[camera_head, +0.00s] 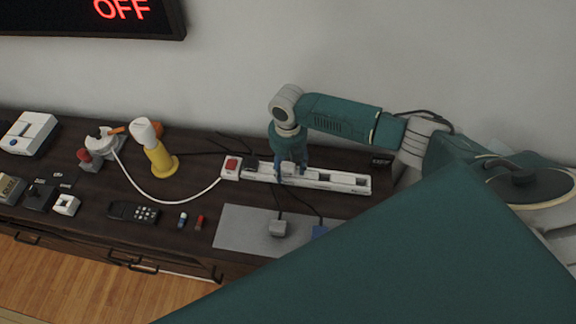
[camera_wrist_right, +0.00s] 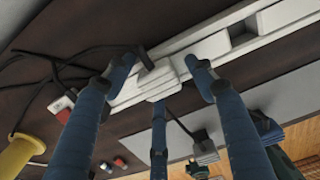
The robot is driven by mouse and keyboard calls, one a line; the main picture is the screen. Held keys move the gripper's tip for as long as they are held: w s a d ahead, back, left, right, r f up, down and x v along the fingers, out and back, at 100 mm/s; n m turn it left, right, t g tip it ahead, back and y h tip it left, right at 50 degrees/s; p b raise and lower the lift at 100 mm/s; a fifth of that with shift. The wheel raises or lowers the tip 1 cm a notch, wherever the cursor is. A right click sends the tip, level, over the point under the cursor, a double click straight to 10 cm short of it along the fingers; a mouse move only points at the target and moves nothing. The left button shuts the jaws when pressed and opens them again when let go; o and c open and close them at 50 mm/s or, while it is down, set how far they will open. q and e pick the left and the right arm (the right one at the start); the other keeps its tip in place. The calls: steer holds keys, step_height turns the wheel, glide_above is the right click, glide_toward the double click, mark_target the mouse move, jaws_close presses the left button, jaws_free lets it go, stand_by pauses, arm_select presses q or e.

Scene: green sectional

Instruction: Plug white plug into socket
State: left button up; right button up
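The white power strip (camera_head: 350,183) lies along the back of the dark cabinet and also shows in the right wrist view (camera_wrist_right: 210,47). My right gripper (camera_head: 289,170) points down over its left half. In the right wrist view, its blue fingers (camera_wrist_right: 160,78) are spread around a white plug (camera_wrist_right: 158,84), with small gaps seen at the sides. The plug is at the strip's sockets; how deep it sits I cannot tell. A dark cord runs from there to a grey-white block (camera_head: 278,228). My left gripper is not in view.
A red-switch box (camera_head: 231,167) with a white cord adjoins the strip's left end. A blue block (camera_head: 320,231) is on the grey mat (camera_head: 240,232). A yellow-and-white lamp-like item (camera_head: 157,152), a phone (camera_head: 132,212) and small devices stand left. The wall is close behind.

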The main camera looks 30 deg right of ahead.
mark_target(288, 166)
steer(key=shift+r, duration=0.1)
step_height(288, 166, up, 12)
stand_by(0.5)
stand_by(0.5)
